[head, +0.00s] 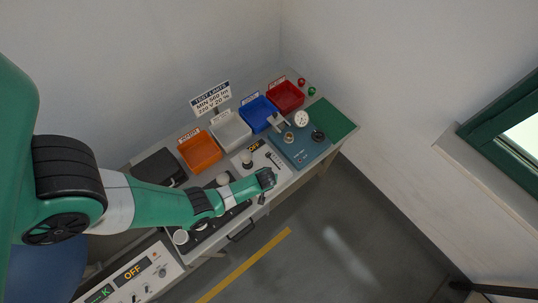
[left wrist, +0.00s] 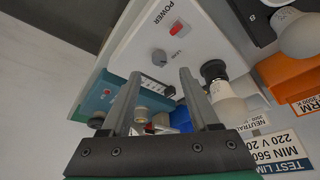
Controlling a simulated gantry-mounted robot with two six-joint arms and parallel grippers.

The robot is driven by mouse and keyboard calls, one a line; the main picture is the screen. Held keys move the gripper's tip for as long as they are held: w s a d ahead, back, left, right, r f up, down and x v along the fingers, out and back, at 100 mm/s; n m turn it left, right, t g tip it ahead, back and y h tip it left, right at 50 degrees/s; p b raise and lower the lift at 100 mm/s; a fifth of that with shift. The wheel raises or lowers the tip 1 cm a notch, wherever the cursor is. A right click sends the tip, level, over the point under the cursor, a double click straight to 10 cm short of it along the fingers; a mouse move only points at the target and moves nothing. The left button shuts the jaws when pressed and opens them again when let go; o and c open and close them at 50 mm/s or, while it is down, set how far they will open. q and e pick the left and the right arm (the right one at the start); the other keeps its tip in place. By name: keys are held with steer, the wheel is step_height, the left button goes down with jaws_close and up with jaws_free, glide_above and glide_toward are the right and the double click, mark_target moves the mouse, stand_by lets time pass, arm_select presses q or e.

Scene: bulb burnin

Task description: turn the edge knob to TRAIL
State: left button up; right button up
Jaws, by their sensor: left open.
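In the left wrist view a small round grey knob (left wrist: 159,57) sits on a white panel (left wrist: 135,50), just beyond my fingertips. A short label beside it is too small to read surely, so I cannot confirm its setting. A red switch (left wrist: 179,29) marked POWER is on the same panel. My left gripper (left wrist: 160,73) is open, with nothing seen between its fingers and the knob apart from them. In the head view my left gripper (head: 265,184) is over the front of the bench, beside the white unit (head: 262,161), and its arm hides part of the bench. My right gripper is not in view.
Orange (head: 199,150), white (head: 231,131), blue (head: 258,113) and red (head: 286,96) bins line the back of the bench. A blue-grey device (head: 301,150) and a green mat (head: 328,119) are at the right. A bulb (left wrist: 232,108) stands near the right finger.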

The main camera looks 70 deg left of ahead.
arm_select(q)
steer(key=b+x, duration=0.3)
steer(key=x, duration=0.3)
steer(key=shift+w+a+f, duration=0.1)
steer(key=shift+w, duration=0.05)
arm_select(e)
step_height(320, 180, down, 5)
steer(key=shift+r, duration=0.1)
arm_select(q)
jaws_close()
